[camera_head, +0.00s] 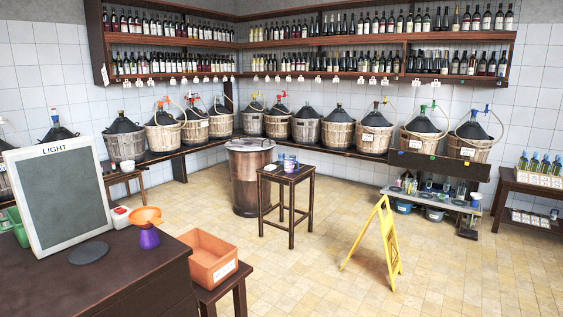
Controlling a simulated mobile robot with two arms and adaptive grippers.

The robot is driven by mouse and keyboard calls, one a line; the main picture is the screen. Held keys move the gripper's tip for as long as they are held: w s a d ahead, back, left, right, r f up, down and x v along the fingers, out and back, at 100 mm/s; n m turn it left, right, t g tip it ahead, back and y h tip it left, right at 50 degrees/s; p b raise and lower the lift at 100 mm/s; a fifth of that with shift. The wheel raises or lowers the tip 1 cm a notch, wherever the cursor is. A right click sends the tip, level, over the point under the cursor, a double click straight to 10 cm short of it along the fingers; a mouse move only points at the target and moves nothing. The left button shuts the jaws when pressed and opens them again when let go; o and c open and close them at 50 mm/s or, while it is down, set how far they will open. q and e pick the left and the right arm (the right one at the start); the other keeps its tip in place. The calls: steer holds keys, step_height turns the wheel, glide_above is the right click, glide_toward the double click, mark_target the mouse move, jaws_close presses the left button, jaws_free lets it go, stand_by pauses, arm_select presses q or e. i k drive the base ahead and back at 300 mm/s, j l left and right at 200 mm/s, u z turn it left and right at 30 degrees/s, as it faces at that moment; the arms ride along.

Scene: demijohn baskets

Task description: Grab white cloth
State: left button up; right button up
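I cannot make out a white cloth for sure. Small items (290,162), some blue and some pale, sit on top of the dark wooden stool (270,175) in the middle of the room; they are too small to tell apart. A small red and white item (119,214) is partly hidden behind the dark counter at the left. Neither of my grippers shows in the head view.
A yellow folding floor sign (385,240) stands right of the stool. A metal drum (248,180) stands behind it. Tiled floor is open around the stool.

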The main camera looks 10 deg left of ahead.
mark_target(270, 167)
steer(key=u, duration=0.15)
steer(key=i+j, duration=0.1)
steer(key=i, duration=0.45)
steer(key=i+z, duration=0.1)
steer(key=i, duration=0.5)
steer(key=i+z, duration=0.4)
steer(key=i, duration=1.4)
steer(key=i+j+u, duration=0.25)
steer(key=i+u, duration=0.15)
steer(key=i+j+u, duration=0.1)
steer(key=i+u, duration=0.7)
steer(key=i+l+u, duration=0.2)
steer(key=i+u, duration=0.2)
steer(key=i+l+u, duration=0.4)
steer(key=i+j, duration=0.2)
steer(key=i, duration=0.5)
steer(key=i+j+u, duration=0.1)
steer(key=i, duration=0.65)
steer(key=i+j+u, duration=0.1)
steer(key=i, duration=0.6)
steer(key=i+z, duration=0.3)
steer(key=z, duration=0.15)
steer(key=i+z, duration=0.45)
steer(key=i+j+z, duration=0.15)
steer(key=z, duration=0.25)
steer(key=i+j+z, duration=0.25)
steer(key=z, duration=0.2)
steer(key=i, duration=0.05)
